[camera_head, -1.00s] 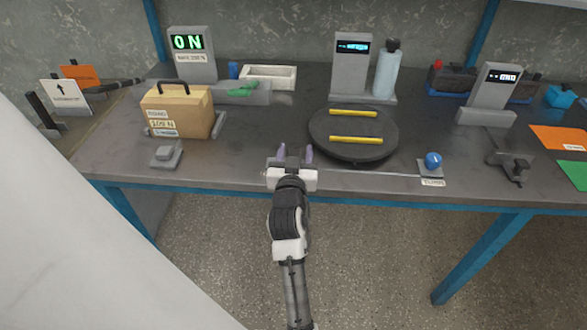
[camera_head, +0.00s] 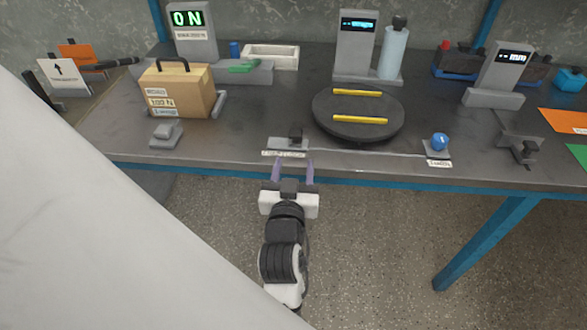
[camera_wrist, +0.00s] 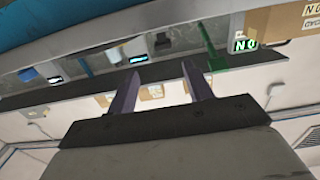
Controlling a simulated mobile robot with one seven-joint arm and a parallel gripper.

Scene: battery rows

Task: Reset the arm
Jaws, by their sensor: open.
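My gripper (camera_head: 292,176) is in front of the table's near edge in the head view, with its fingers pointing toward the table. The two purple-grey fingers are apart with nothing between them. They also show spread and empty in the wrist view (camera_wrist: 160,90). My arm extends below the gripper toward the bottom of the head view. Just past the fingertips, a small grey block with a dark knob (camera_head: 290,143) and a label sits at the table edge.
The dark table (camera_head: 240,138) holds a cardboard box (camera_head: 177,93), a round black plate with two yellow bars (camera_head: 358,113), a blue ball on a stand (camera_head: 440,142) and several grey display units. Open floor (camera_head: 390,240) lies before the table.

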